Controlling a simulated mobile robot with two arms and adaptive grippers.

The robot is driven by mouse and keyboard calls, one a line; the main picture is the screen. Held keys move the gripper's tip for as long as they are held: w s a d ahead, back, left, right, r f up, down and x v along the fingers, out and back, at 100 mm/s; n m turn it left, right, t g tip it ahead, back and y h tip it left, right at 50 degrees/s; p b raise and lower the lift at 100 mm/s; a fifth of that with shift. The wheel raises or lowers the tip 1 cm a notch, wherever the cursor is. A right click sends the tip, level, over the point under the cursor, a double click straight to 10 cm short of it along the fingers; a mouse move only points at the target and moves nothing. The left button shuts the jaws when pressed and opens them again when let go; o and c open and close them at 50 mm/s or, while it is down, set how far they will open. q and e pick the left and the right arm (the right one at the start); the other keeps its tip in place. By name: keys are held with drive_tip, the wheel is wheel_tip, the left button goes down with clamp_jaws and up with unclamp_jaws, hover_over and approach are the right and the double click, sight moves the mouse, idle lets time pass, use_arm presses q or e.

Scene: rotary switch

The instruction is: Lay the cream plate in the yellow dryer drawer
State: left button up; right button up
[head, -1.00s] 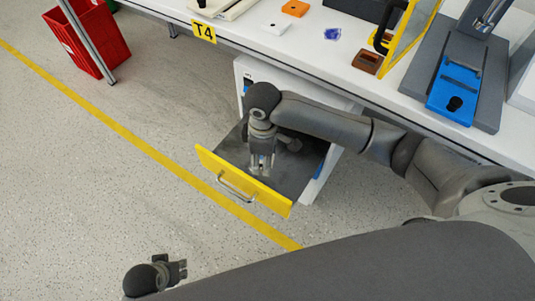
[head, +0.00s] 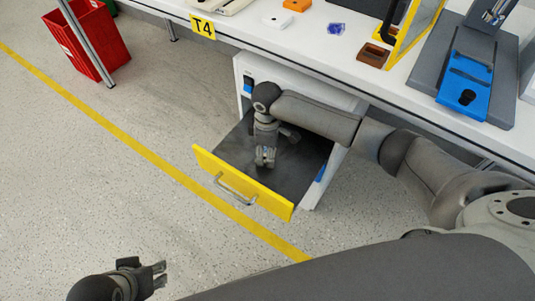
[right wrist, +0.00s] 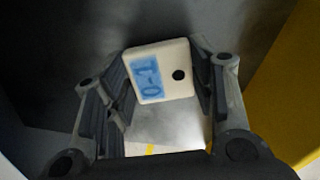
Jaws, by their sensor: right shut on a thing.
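The cream plate (right wrist: 178,82), with a blue I-O label and a black round spot, shows in the right wrist view between the fingers of my right gripper (right wrist: 166,72). The gripper is shut on it. In the head view the right gripper (head: 265,160) points down over the open drawer, and the plate is hidden there. The drawer has a yellow front (head: 225,175) with a metal handle and a dark floor (head: 300,165). I cannot tell whether the plate touches the drawer floor. My left gripper (head: 158,274) is open and empty at the lower left, away from the drawer.
The white cabinet (head: 242,95) stands under a white table (head: 240,30) marked T4. A red bin (head: 92,42) stands at the far left. The left floor is clear.

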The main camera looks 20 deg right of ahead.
use_arm(q)
drive_tip(key=shift+f, duration=0.25)
use_arm(e)
drive_tip(key=shift+f, duration=0.7)
drive_tip(key=shift+f, duration=0.1)
drive_tip(key=o, duration=1)
wheel_tip(320, 180, up, 4)
drive_tip(key=shift+r+p, duration=0.1)
drive_tip(key=shift+p, duration=0.6)
use_arm(q)
drive_tip(key=s+p+x, duration=0.1)
drive_tip(key=p+x, duration=0.1)
drive_tip(key=x, duration=0.6)
drive_tip(key=shift+f+g, duration=0.3)
drive_tip(key=shift+f, duration=0.05)
use_arm(e)
wheel_tip(320, 180, up, 8)
use_arm(q)
drive_tip(key=shift+w+d, duration=0.1)
drive_tip(key=shift+d, duration=0.05)
